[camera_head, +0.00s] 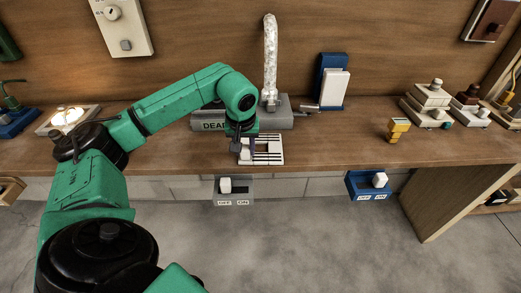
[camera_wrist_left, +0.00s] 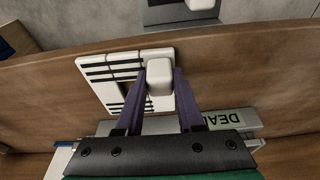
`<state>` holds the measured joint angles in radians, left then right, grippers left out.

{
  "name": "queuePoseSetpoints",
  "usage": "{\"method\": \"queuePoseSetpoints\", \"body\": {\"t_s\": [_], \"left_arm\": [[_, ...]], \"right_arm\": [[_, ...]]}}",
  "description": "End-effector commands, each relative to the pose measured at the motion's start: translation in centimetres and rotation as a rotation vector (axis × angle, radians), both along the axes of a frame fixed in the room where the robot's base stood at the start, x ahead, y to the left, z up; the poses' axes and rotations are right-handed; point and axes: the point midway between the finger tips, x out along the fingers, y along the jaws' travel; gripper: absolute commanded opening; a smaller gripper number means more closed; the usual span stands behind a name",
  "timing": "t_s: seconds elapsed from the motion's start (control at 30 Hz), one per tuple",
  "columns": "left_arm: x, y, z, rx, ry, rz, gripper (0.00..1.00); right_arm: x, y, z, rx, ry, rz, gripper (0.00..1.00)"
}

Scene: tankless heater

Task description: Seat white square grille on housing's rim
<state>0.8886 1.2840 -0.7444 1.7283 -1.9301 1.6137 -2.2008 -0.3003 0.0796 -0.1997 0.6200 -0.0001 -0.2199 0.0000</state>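The white square grille (camera_head: 274,158) with dark slots lies at the front of the wooden counter, near its edge. It also shows in the left wrist view (camera_wrist_left: 97,72), with a brownish gap near its middle. My left gripper (camera_head: 243,147) is at the grille's left side in the head view. In the left wrist view its two purple fingers (camera_wrist_left: 161,80) stand on either side of a white block (camera_wrist_left: 159,78) at the grille's edge, with almost no gap. A grey box lettered "DEA" (camera_head: 209,125) stands just behind; I cannot tell whether it is the housing. My right gripper is not in view.
A pale curved pipe (camera_head: 270,50) rises behind the grille. A blue stand (camera_head: 331,80), a yellow piece (camera_head: 397,129) and stacked blocks (camera_head: 428,97) stand to the right. Switch boxes, grey (camera_head: 233,198) and blue (camera_head: 362,193), hang below the counter edge.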

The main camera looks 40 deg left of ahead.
Motion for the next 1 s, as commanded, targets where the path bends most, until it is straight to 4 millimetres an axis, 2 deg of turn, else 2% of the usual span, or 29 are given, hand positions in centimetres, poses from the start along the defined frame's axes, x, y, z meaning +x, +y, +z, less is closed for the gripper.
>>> {"method": "queuePoseSetpoints", "body": {"t_s": [0.77, 1.0], "left_arm": [[0.0, 0.0, 2.2, -0.001, -0.001, 0.000, 0.00], [0.0, 0.0, 4.0, 0.000, -0.001, 0.000, 0.00]], "right_arm": [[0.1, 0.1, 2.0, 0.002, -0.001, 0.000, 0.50], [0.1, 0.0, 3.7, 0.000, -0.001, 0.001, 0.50]]}}
